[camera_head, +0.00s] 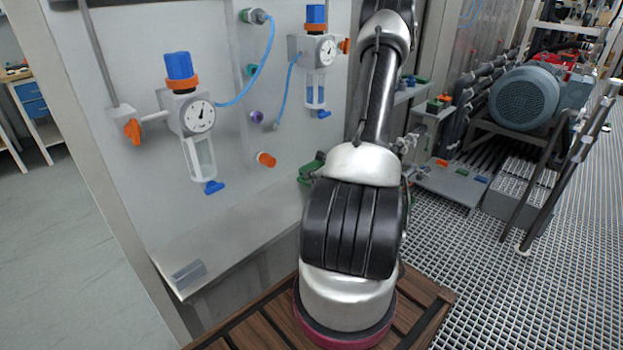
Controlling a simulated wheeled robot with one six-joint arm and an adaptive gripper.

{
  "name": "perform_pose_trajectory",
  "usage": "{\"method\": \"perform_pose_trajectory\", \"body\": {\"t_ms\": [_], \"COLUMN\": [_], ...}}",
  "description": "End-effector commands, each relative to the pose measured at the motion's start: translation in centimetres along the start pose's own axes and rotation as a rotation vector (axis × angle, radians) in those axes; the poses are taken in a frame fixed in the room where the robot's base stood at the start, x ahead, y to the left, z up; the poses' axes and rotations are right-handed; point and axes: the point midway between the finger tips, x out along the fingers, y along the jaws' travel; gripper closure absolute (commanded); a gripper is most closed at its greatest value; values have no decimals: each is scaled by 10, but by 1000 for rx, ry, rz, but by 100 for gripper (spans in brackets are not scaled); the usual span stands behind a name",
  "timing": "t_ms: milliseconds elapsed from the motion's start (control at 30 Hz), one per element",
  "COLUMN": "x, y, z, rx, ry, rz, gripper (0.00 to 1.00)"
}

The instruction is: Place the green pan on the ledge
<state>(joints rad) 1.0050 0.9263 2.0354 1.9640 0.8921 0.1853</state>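A dark green object (311,168), perhaps the green pan, is at the ledge's back right end, beside the panel. My arm covers its right part, so its full shape and what it rests on cannot be told. The metal ledge (225,231) runs along the foot of the pale panel, left of my arm. A small grey block (188,273) is at its near left end. My arm rises through the middle of the view and leaves at the top edge. My gripper cannot be made out, so its state and distance from the green object are not shown.
The panel holds two gauges with blue caps (180,70) (316,16), blue tubing and an orange knob (266,160) projecting above the ledge. Right of my arm are a shelf with small coloured parts (438,104), a motor (524,98) and grating floor. Most of the ledge is bare.

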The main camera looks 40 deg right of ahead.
Motion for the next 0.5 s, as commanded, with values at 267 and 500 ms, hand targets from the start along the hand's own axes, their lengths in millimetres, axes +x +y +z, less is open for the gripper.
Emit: {"method": "perform_pose_trajectory", "body": {"t_ms": [267,500], "x": [1,0], "y": [0,0], "z": [-2,0], "rx": [0,0], "ry": [0,0], "rz": [1,1], "gripper": [73,73]}}
